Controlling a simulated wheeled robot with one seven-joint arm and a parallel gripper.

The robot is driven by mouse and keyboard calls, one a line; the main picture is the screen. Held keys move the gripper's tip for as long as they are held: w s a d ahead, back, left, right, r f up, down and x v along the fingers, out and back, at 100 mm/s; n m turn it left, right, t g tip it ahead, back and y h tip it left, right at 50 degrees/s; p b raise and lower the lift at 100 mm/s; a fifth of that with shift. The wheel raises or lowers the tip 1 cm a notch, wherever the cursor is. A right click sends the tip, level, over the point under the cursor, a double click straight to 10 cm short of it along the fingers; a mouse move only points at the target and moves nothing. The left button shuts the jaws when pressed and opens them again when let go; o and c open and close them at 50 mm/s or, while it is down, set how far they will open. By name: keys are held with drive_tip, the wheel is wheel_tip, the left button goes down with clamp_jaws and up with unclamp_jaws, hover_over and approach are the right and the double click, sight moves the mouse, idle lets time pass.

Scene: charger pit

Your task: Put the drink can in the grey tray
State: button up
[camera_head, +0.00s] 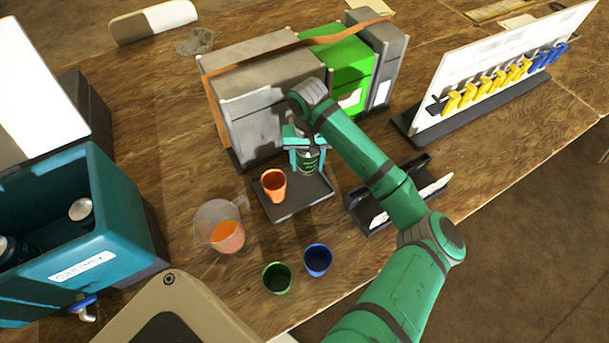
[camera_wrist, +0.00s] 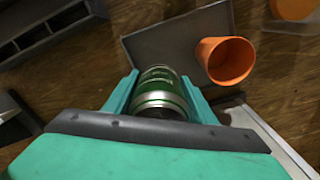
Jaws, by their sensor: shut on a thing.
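The drink can is a green can with a silver end (camera_head: 307,163). It also shows between the fingers in the wrist view (camera_wrist: 160,92). My gripper (camera_head: 305,160) is shut on it, with one teal finger on each side in the wrist view (camera_wrist: 158,95). The grey tray (camera_head: 299,202) is a flat, dark, low-rimmed tray on the wooden table. In the head view the can is over the tray's back right part. I cannot tell whether it touches the tray. An orange cup (camera_head: 273,184) stands in the tray, left of the can.
A clear jug with orange drink (camera_head: 222,228) stands left of the tray. A green cup (camera_head: 277,277) and a blue cup (camera_head: 317,260) stand in front. Grey and green boxes (camera_head: 265,90) stand close behind. A dark rack (camera_head: 398,200) is at the right.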

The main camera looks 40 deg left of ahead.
sight(307, 152)
drive_tip(key=shift+f, duration=3.35)
drive_tip(key=shift+f, duration=0.15)
drive_tip(key=o, duration=1.1)
wheel_tip(307, 152, up, 12)
drive_tip(key=shift+r, duration=0.15)
